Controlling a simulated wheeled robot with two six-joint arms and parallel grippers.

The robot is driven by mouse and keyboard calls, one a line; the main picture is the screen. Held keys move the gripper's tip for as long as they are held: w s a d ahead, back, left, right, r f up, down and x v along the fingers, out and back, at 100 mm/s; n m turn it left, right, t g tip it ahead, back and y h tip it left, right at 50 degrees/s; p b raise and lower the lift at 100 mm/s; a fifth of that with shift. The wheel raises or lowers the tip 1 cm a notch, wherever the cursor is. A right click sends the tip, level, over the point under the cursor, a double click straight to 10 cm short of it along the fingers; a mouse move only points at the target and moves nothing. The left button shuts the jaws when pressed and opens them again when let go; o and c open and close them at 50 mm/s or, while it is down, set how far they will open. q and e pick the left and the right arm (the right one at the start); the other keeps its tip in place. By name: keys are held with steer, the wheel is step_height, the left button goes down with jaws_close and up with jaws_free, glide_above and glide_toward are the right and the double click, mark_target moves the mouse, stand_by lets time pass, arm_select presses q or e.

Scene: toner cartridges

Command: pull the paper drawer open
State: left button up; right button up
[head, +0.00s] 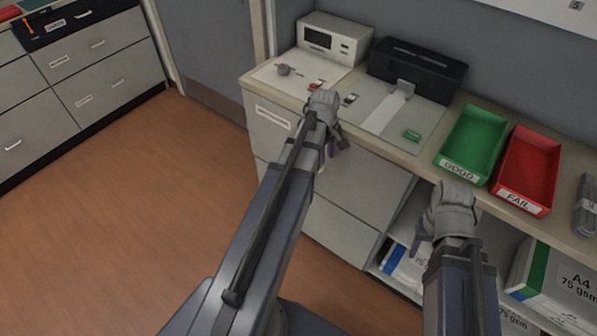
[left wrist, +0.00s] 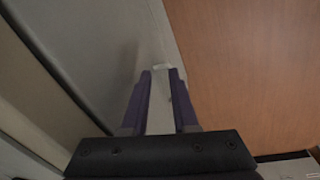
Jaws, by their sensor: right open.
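The grey drawer unit under the counter has a labelled top drawer (head: 272,140) and a lower drawer front (head: 335,226); the label is too small to read. My left gripper (head: 340,143) is in front of these drawers, just below the counter edge. In the left wrist view its two purple fingers (left wrist: 160,72) are apart, pointing along a pale drawer front (left wrist: 105,45). A small whitish handle (left wrist: 162,67) shows at the fingertips; I cannot tell whether they touch it. The handle is hidden in the head view. My right gripper (head: 420,250) is open and empty before the shelf.
The counter holds a white device (head: 335,38), a black printer-like box (head: 418,68), a green GOOD tray (head: 473,145) and a red FAIL tray (head: 527,170). A4 paper packs (head: 560,275) sit on the open shelf. The wooden floor (head: 130,200) at left is clear.

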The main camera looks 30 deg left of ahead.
arm_select(q)
steer(key=a+f+n+b, duration=0.1)
steer(key=a+n, duration=0.2)
steer(key=a, duration=0.4)
steer(key=shift+s+f+n, duration=0.25)
steer(key=shift+f+n, duration=0.05)
steer(key=shift+a+f, duration=0.1)
steer(key=shift+f, duration=0.05)
steer(key=f+b, duration=0.2)
steer(key=w+f+b, duration=0.1)
steer(key=f+b, duration=0.4)
steer(key=b, duration=0.1)
steer(key=shift+w+f, duration=0.2)
steer(key=shift+w, duration=0.05)
steer(key=shift+c, duration=0.2)
jaws_close()
stand_by(0.4)
